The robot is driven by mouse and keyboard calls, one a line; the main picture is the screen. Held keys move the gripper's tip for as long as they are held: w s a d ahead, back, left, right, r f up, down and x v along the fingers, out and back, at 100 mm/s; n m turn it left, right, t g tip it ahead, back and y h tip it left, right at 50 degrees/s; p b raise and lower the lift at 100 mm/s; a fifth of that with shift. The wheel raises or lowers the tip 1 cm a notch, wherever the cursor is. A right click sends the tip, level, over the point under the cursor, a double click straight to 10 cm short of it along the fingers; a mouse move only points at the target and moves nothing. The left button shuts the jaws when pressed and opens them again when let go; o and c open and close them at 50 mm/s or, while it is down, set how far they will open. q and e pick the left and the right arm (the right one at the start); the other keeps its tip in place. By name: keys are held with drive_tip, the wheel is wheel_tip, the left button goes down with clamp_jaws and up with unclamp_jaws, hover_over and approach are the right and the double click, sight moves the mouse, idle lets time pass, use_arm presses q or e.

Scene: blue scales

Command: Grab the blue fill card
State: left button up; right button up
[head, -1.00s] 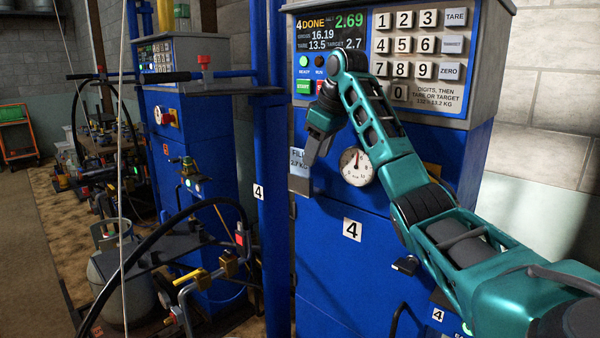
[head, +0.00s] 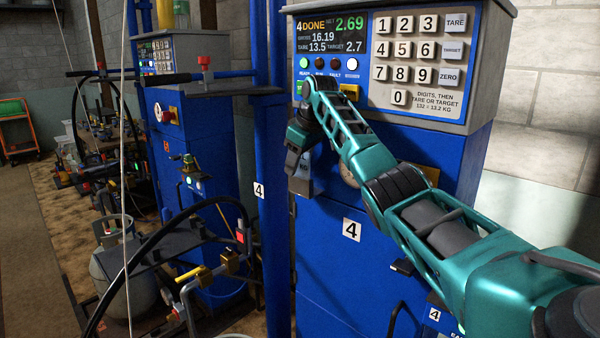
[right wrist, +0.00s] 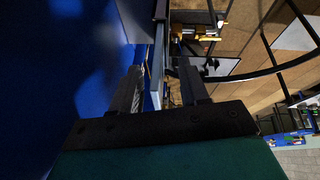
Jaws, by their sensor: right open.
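The fill card (head: 300,186) hangs on the left edge of the blue front of scale 4. My right gripper (head: 293,166) covers most of it in the head view; only its lower part shows. In the right wrist view a thin, pale blue upright plate, seemingly the card edge-on (right wrist: 158,72), stands between the two open fingers of my right gripper (right wrist: 163,78). The fingers appear apart from it. My left gripper is in neither view.
The scale's keypad panel (head: 424,48) and display (head: 331,34) are above my right arm. A blue post (head: 271,190) stands just left of the card. A second blue scale (head: 205,140), hoses and a grey gas cylinder (head: 125,280) are further left.

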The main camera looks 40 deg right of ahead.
drive_tip(key=shift+f, duration=0.25)
drive_tip(key=shift+r, duration=0.1)
clamp_jaws()
